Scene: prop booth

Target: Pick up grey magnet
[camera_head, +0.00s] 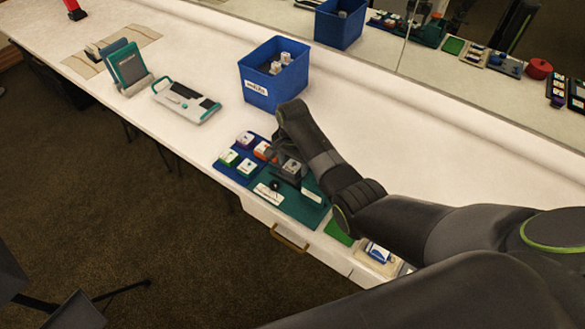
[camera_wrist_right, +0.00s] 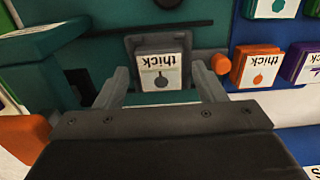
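The grey magnet (camera_head: 291,167) sits on the dark green section of the board at the counter's front edge. In the right wrist view the magnet (camera_wrist_right: 158,80) is a small block with a white label, the word "thick" upside down and a dark blob icon, inside a dark square surround. My right gripper (camera_head: 284,172) is low over the board. In the wrist view the right gripper (camera_wrist_right: 160,68) is open, with one finger on each side of the magnet and a gap visible on both sides. My left gripper is not in view.
A blue section (camera_head: 227,172) beside it holds several coloured magnets, with an orange magnet (camera_wrist_right: 257,67) nearest. A blue bin (camera_head: 254,92) with white items stands behind. A grey-teal device (camera_head: 186,102) lies left. A mirror runs along the back. The counter's middle is clear.

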